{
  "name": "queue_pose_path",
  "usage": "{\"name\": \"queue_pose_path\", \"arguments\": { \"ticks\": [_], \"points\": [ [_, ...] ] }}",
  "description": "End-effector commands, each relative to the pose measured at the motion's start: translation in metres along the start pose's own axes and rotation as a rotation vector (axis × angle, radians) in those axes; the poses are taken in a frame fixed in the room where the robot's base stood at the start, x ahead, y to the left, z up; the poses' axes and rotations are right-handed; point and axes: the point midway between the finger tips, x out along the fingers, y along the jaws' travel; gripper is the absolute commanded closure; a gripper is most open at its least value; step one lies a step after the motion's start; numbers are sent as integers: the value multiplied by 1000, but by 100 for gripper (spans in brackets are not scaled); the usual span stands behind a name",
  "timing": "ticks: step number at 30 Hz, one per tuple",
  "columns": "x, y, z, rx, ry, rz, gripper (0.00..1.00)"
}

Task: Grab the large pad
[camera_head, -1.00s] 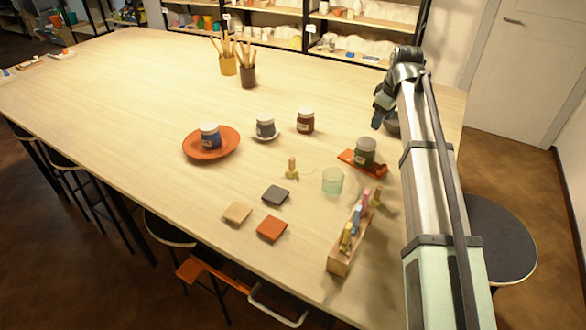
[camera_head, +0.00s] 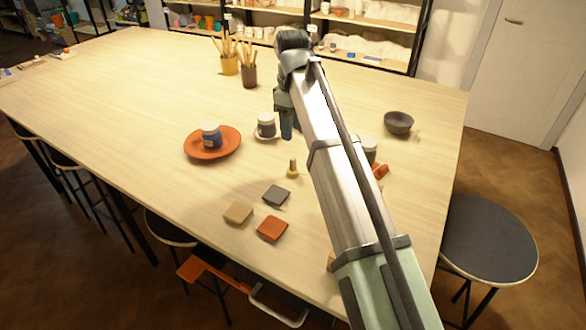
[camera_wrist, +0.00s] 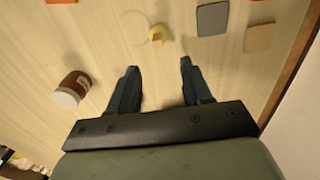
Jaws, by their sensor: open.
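Three flat square pads lie near the table's front edge in the head view: a dark grey one (camera_head: 276,195), a tan one (camera_head: 238,212) and an orange one (camera_head: 272,228). They look close in size; I cannot tell which is the large pad. The wrist view shows the grey pad (camera_wrist: 212,18) and the tan pad (camera_wrist: 258,38) at its upper right. My gripper (camera_wrist: 158,66) is open and empty above the table, its fingers apart. In the head view my gripper (camera_head: 287,134) hangs beyond the pads, apart from them.
A small yellow-based tool (camera_head: 292,168) stands between my gripper and the pads. A brown jar (camera_wrist: 72,88) is left of my fingers in the wrist view. A dark bowl (camera_head: 398,122) stands at right.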

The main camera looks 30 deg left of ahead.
Motion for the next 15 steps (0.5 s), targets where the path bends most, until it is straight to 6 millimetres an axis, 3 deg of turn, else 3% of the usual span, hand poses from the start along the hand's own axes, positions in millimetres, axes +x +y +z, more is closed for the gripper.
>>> {"name": "queue_pose_path", "arguments": {
  "ticks": [6, 15],
  "points": [
    [41, -1, 2, 0, 0, -1, 51],
    [66, 1, 1, 0, 1, 0, 51]
  ]
}}
